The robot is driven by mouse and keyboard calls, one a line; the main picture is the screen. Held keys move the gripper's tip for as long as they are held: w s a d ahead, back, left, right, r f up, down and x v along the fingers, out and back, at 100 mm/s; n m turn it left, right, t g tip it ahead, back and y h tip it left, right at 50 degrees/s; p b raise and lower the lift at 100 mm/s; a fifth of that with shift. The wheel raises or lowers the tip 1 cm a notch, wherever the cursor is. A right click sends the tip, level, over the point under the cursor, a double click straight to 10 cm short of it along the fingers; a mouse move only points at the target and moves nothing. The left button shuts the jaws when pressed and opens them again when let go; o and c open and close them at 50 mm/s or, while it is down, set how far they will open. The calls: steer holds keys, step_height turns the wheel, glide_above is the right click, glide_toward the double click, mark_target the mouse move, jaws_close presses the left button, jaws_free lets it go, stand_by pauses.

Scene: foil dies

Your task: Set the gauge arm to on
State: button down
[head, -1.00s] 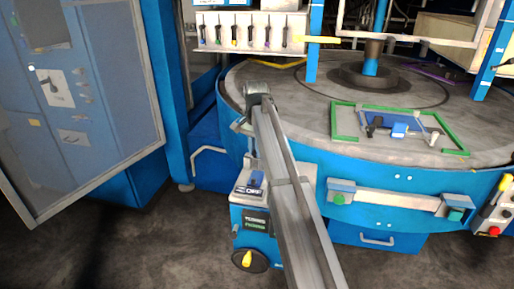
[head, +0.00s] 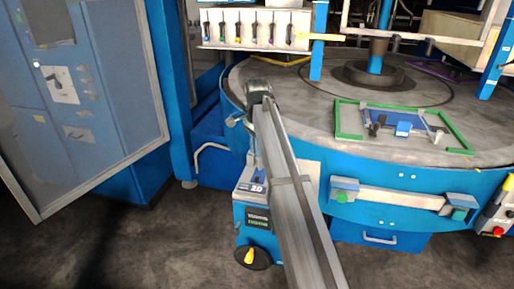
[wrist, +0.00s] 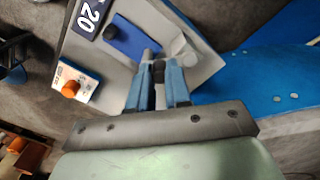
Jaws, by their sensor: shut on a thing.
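The gauge is a box with a grey sloped top (wrist: 205,62) and a dark display reading 20 (wrist: 88,18). In the head view its display (head: 257,188) is at the front left of the round table. A blue plate (wrist: 130,37) lies on the sloped top. My gripper (wrist: 158,72) is over this top in the wrist view, its blue fingers shut on a small dark piece, apparently the gauge arm. The fingers hide most of that piece. In the head view my arm hides the gripper.
The round grey table (head: 300,120) carries a green-edged frame (head: 400,125) with small parts. A blue cabinet door (head: 80,110) stands at left. The floor at the lower left is clear.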

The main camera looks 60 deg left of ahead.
steer(key=c, duration=1.1)
jaws_free()
steer(key=shift+o, duration=0.2)
step_height(320, 180, up, 14)
